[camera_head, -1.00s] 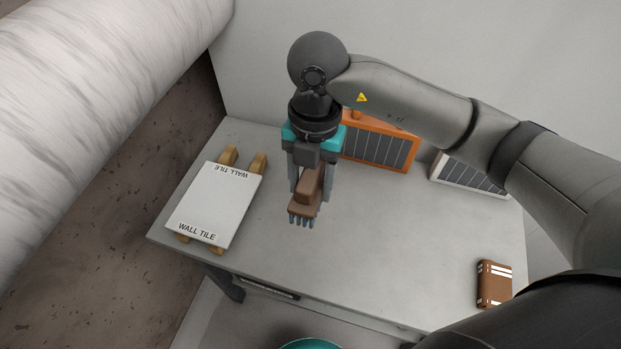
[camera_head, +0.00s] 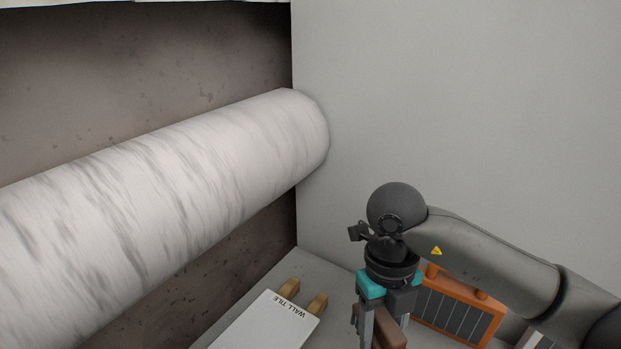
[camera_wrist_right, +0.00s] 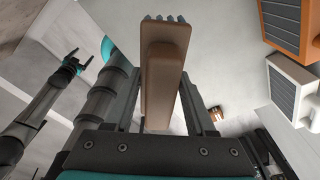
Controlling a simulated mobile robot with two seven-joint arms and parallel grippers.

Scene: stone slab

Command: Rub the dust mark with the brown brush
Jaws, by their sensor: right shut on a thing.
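My right gripper (camera_head: 384,326) is shut on the brown brush (camera_head: 390,334), above the grey table at the lower right of the head view. In the right wrist view the brush (camera_wrist_right: 162,60) lies between the fingers of my right gripper (camera_wrist_right: 158,82), its grey bristles at the far end. The brush is apart from the streaked white stone roll (camera_head: 150,205), which crosses the left of the head view. I cannot make out a distinct dust mark. My left gripper (camera_wrist_right: 75,64) is small at the left of the right wrist view; its jaws are too small to judge.
A white wall tile (camera_head: 262,326) lies on wooden blocks (camera_head: 289,288) on the table. An orange slatted box (camera_head: 462,314) stands behind my right gripper. A grey wall (camera_head: 450,100) closes the back right. Free room lies between the roll and my right arm.

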